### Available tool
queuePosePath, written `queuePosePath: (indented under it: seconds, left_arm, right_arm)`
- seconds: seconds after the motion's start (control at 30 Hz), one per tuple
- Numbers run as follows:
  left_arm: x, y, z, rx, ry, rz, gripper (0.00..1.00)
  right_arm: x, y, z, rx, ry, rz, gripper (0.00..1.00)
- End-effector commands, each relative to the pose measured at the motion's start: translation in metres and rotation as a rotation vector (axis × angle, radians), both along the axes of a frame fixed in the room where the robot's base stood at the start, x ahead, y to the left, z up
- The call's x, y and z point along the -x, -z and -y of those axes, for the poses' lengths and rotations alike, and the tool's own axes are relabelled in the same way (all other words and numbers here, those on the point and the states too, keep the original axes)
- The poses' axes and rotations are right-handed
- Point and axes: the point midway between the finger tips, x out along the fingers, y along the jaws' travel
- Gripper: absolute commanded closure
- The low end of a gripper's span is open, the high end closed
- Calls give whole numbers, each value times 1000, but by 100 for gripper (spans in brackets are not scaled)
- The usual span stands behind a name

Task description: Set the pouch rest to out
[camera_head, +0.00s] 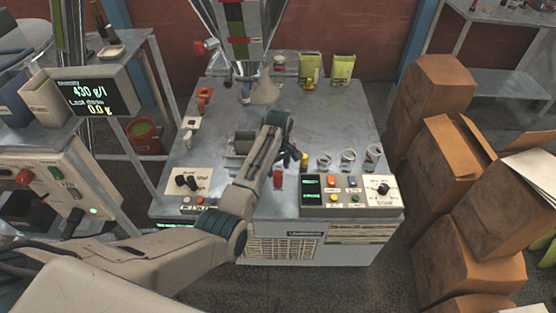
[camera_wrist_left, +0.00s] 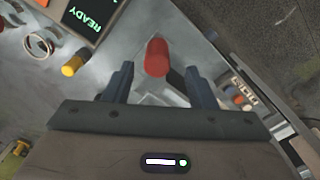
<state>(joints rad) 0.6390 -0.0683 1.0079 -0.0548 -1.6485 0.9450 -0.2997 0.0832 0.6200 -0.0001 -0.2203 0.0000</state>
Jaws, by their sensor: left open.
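A red-capped knob (camera_head: 277,179) stands near the front edge of the machine's grey top; it also shows in the left wrist view (camera_wrist_left: 156,57). No readable label marks it as the pouch rest, so I cannot tell which control that is. My left gripper (camera_head: 287,157) points down just behind the red knob in the head view. In the left wrist view my left gripper (camera_wrist_left: 160,80) is open, with one finger on each side of the knob's line and nothing held. Contact with the knob cannot be made out. My right gripper is not in view.
A control box (camera_head: 350,196) with buttons and a dial stands right of the knob, with a yellow knob (camera_wrist_left: 72,65) beside it. Several metal rings (camera_head: 348,156) lie behind. A hopper nozzle (camera_head: 246,90) hangs at the back. Cardboard boxes (camera_head: 470,200) are stacked at right.

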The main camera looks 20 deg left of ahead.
Motion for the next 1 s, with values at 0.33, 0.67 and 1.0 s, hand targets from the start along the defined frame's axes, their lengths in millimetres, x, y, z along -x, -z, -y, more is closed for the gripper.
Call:
queuePosePath:
  seconds: [0.33, 0.67, 1.0]
  left_arm:
    - [1, -43, 0, 0, 0, 0, 49]
    - [1, -46, 0, 1, 0, -1, 49]
    - [16, -32, -7, -3, 27, 10, 49]
  right_arm:
    - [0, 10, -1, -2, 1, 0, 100]
    - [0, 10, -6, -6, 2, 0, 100]
    - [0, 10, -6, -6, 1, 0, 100]
